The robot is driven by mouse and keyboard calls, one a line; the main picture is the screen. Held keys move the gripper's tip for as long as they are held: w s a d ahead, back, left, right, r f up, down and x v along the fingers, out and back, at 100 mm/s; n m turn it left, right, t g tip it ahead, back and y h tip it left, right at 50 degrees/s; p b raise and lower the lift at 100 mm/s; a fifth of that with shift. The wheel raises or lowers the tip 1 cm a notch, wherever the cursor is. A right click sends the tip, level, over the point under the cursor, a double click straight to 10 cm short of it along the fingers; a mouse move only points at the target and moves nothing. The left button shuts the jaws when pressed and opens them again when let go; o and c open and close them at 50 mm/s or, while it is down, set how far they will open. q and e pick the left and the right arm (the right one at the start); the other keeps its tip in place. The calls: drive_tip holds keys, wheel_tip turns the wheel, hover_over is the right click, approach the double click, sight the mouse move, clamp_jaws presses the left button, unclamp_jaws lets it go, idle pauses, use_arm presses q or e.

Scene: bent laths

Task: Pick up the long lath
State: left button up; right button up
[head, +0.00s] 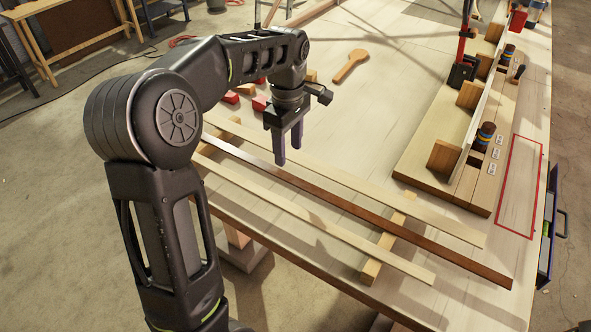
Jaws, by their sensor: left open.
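Three laths lie roughly side by side across wooden crosspieces on the workbench: a dark brown lath (420,240) in the middle, a pale lath (430,217) behind it and another pale lath (320,225) in front. The brown one reaches furthest right and looks longest, though my arm hides the left ends. My left gripper (289,156) points down with its two fingers apart and nothing between them. It appears above the laths, near the back pale one; whether it touches cannot be told. My right gripper is not in view.
A crosspiece (371,271) supports the laths near their right ends. Red blocks (260,103) and a wooden spoon-shaped piece (351,66) lie behind my gripper. A wooden fixture (420,172) with upright blocks stands at right, beside a red-outlined area (517,190). The bench middle is clear.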

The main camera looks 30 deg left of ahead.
sight(289, 177)
use_arm(q)
drive_tip(key=shift+s, duration=0.1)
drive_tip(key=shift+f, duration=1.3)
drive_tip(key=shift+f+p, duration=0.45)
drive_tip(key=shift+f, duration=0.05)
wheel_tip(289, 177, down, 4)
drive_tip(key=shift+f+p, duration=0.1)
drive_tip(key=shift+p, duration=0.4)
clamp_jaws()
